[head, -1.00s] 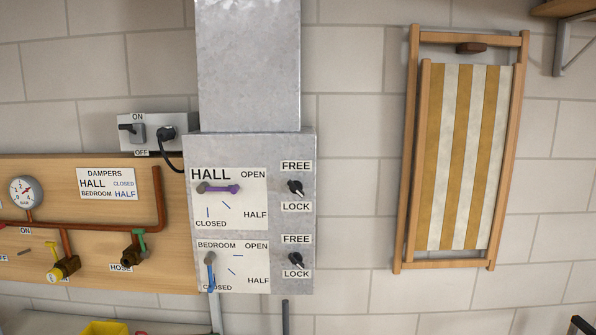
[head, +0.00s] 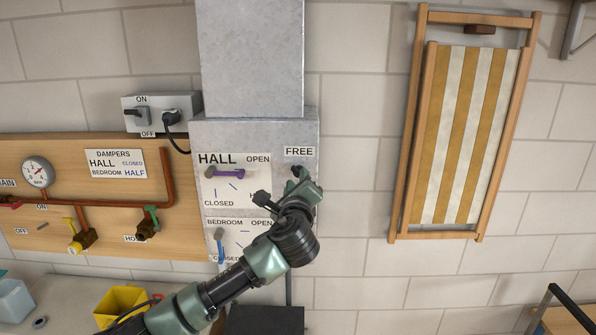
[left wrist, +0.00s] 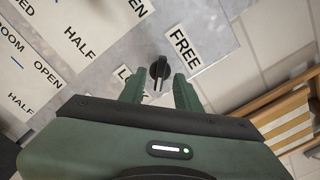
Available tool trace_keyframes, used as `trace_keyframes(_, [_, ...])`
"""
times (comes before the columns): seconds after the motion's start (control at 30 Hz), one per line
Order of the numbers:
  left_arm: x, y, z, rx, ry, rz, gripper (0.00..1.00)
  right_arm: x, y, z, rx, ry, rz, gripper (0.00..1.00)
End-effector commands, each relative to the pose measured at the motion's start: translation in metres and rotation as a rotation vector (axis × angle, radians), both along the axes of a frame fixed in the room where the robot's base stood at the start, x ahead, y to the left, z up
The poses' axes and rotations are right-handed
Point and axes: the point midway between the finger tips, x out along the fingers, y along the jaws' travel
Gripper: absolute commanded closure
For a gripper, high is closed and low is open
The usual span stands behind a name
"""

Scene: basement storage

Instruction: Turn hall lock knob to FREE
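The hall lock knob (left wrist: 160,68) is small and black, on the grey metal panel between the FREE label (left wrist: 185,47) and the partly covered LOCK label (left wrist: 130,78) in the left wrist view. I cannot tell for sure which label it points to. My left gripper (left wrist: 159,91) is open, with its two green fingers on either side of the knob's near end. Contact cannot be made out. In the head view my left gripper (head: 299,180) covers most of the knob and the LOCK label. My right gripper is not in view.
The purple hall lever (head: 228,173) and blue bedroom lever (head: 220,245) are left of my gripper on the panel. A switch box (head: 160,112) and pipe board (head: 110,190) lie further left. A folded striped deckchair (head: 465,130) hangs right, with bare wall between.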

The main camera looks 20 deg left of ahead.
Motion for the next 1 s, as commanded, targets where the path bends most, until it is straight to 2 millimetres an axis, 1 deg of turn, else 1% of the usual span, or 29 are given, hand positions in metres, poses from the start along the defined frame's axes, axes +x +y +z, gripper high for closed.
trace_keyframes(0.03, [0.007,0.002,0.003,0.000,0.001,0.002,0.67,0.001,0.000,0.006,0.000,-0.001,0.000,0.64])
trace_keyframes(0.2, [0.021,0.006,0.001,-0.002,0.000,0.001,0.67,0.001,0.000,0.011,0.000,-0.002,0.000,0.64])
trace_keyframes(0.33, [0.025,0.006,0.000,-0.002,-0.001,-0.001,0.67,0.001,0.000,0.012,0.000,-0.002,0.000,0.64])
trace_keyframes(0.53, [0.025,0.007,-0.001,-0.002,-0.001,-0.001,0.67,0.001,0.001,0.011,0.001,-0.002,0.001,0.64])
trace_keyframes(0.57, [0.025,0.007,-0.001,-0.002,-0.001,-0.001,0.70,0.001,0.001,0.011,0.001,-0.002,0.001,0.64])
trace_keyframes(0.6, [0.025,0.006,-0.001,-0.002,-0.001,-0.001,0.81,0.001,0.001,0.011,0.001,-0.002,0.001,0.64])
trace_keyframes(0.67, [0.025,0.006,-0.001,-0.002,-0.001,-0.001,0.98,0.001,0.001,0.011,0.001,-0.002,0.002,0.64])
trace_keyframes(0.7, [0.025,0.006,-0.001,-0.002,-0.001,-0.001,1.00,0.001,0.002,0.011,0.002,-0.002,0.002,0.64])
trace_keyframes(1.0, [0.025,0.006,-0.001,-0.017,-0.004,-0.001,1.00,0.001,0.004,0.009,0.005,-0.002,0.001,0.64])
